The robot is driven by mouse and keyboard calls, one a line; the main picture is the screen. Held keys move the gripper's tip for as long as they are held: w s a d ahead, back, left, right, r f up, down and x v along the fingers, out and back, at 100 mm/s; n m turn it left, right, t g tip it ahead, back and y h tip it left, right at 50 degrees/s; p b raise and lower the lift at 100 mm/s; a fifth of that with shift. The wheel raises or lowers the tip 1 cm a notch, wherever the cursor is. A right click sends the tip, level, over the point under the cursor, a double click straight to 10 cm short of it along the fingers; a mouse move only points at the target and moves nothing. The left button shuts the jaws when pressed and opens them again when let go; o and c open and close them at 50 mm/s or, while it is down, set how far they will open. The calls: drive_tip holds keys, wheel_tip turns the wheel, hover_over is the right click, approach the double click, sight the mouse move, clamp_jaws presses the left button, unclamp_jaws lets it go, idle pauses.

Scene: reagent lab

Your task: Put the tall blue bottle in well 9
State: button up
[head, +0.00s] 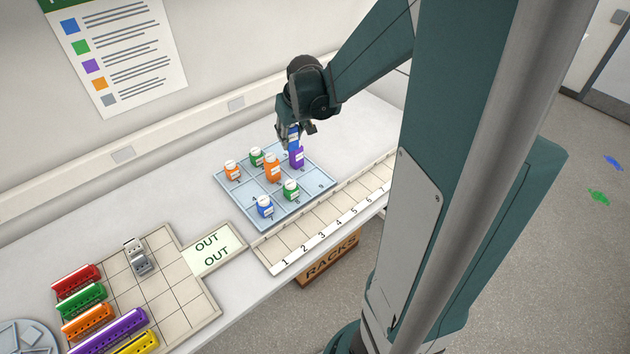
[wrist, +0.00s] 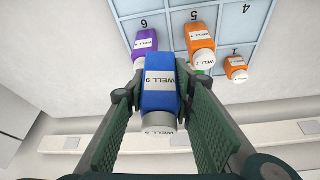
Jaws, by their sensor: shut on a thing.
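The tall blue bottle (wrist: 160,88) is between the two fingers of my gripper (wrist: 158,84) in the wrist view, with a white label reading WELL 9 and a pale cap. In the head view my gripper (head: 290,132) holds the blue bottle (head: 293,141) above the far side of the light blue well tray (head: 241,198). It looks just behind and above the purple bottle, which partly overlaps it. Well 9 (head: 320,185), at the tray's right corner, is bare. My fingers hide part of the bottle in the head view.
The tray holds a purple bottle (head: 296,158), two orange bottles (head: 272,168) (head: 231,171), two green bottles (head: 257,157) (head: 291,190) and a shorter blue bottle (head: 264,207). A numbered strip (head: 325,220) runs along the front; the bench behind the tray is clear.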

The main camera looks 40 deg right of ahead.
drive_tip(key=s+d+f+n+p, duration=0.2)
drive_tip(key=s+d, duration=0.1)
drive_tip(key=s, duration=0.5)
drive_tip(key=shift+s+d+y, duration=0.15)
drive_tip(key=shift+y, duration=0.25)
drive_tip(key=shift+f+b, duration=0.35)
drive_tip(key=shift+f, duration=2.55)
drive_tip(key=shift+f, duration=0.15)
drive_tip(key=shift+f, duration=1.95)
drive_tip(key=shift+f+b, duration=0.1)
drive_tip(key=shift+b, duration=0.25)
